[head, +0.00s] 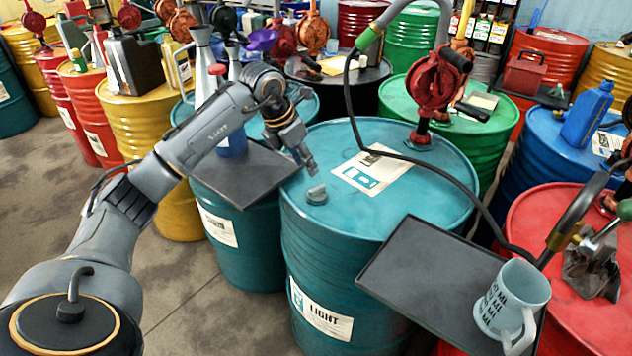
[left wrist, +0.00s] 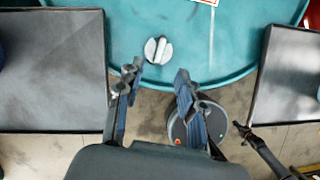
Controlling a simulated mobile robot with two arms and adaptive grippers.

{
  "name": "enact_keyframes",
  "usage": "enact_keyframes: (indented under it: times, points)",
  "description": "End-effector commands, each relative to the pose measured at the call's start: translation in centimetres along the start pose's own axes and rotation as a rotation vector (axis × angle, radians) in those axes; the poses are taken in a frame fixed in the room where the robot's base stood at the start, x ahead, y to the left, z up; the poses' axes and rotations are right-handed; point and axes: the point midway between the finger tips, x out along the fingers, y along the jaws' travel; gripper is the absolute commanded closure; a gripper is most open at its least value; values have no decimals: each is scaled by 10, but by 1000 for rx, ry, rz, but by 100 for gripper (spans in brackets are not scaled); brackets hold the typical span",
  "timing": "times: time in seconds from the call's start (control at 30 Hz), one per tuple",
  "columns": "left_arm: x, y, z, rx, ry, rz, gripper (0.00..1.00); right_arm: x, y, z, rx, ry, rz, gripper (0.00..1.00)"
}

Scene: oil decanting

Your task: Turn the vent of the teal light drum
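The teal LIGHT drum (head: 440,185) stands in the middle of the head view, with a white label on its side. Its vent (head: 317,194), a small grey round cap with a raised bar, sits near the left front rim of the lid. The vent also shows in the left wrist view (left wrist: 158,50), just beyond the fingertips. My left gripper (head: 306,164) is above the lid, close to the vent and apart from it. In the left wrist view its two fingers (left wrist: 158,76) are spread with nothing between them. My right gripper is not visible.
A dark tray (head: 235,180) adjoins the drum on the left. Another tray (head: 420,270) at front right carries a mug (head: 512,300). A red pump (head: 435,90) stands behind; its black hose (head: 400,155) crosses the lid. A paper sheet (head: 370,172) lies on the lid.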

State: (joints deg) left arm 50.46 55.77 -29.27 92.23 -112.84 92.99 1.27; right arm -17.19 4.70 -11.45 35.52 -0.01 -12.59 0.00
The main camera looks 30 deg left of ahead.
Motion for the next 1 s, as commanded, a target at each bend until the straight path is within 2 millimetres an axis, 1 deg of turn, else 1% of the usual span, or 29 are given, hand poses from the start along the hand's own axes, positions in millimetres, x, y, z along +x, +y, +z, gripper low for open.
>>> enact_keyframes:
  times: [0.03,0.2,0.4,0.6,0.87,0.9,0.97,1.0]
  points:
    - [12,-1,-1,-1,5,-4,62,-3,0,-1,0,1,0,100]
    - [48,-1,0,-1,3,-4,62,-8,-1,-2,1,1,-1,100]
    - [78,-1,0,-1,0,-4,62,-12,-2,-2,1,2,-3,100]
    - [89,-1,0,0,-1,-2,62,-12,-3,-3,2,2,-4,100]
    - [90,-1,0,1,-1,-1,62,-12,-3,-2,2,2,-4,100]
    - [90,-1,0,1,-1,-1,70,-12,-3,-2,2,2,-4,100]
    - [90,-1,0,1,-1,-1,83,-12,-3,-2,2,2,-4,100]
    - [90,-1,0,1,-1,-1,91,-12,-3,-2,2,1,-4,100]
